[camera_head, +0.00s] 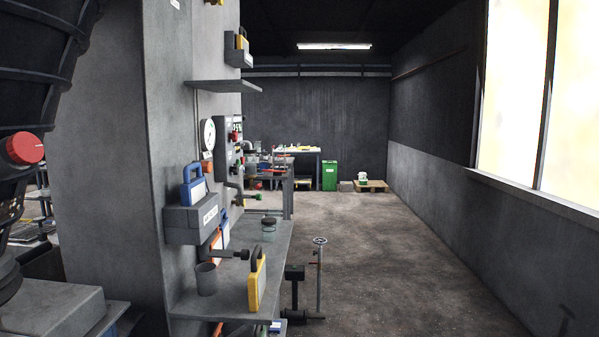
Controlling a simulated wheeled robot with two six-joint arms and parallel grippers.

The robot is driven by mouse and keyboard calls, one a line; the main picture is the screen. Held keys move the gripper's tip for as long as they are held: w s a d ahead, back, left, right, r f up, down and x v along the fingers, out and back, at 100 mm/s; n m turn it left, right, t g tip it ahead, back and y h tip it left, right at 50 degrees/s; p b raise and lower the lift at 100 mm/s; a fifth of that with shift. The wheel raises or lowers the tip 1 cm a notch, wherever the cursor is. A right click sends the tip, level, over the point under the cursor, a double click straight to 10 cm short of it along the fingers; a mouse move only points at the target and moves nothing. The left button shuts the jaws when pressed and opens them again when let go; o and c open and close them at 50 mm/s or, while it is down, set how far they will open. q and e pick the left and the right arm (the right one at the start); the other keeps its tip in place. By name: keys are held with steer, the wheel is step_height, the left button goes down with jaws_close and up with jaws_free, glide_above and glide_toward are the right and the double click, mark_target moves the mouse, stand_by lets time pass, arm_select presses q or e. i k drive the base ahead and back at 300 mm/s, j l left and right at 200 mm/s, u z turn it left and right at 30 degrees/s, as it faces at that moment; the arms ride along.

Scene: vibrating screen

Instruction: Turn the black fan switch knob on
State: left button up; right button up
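I cannot make out a black fan switch knob in the head view. A grey wall-mounted control panel (222,140) shows edge-on past the pillar. Small red and green parts stick out near it, too small to tell apart. A large red knob (25,148) sits on dark equipment at the left edge. Neither of my grippers is in view.
A grey pillar (105,150) stands close at left. A shelf (225,300) juts from it, holding a grey cup (206,279) and a yellow case (257,283). A valve stand (320,270) is beside it. Floor (400,270) at right is clear.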

mark_target(235, 168)
steer(key=i+l+z, duration=0.2)
steer(key=z, duration=0.15)
steer(key=i+z, duration=0.3)
steer(key=i+l+z, duration=0.1)
steer(key=i+z, duration=0.25)
steer(key=i+l+u, duration=0.15)
steer(key=i, duration=1.75)
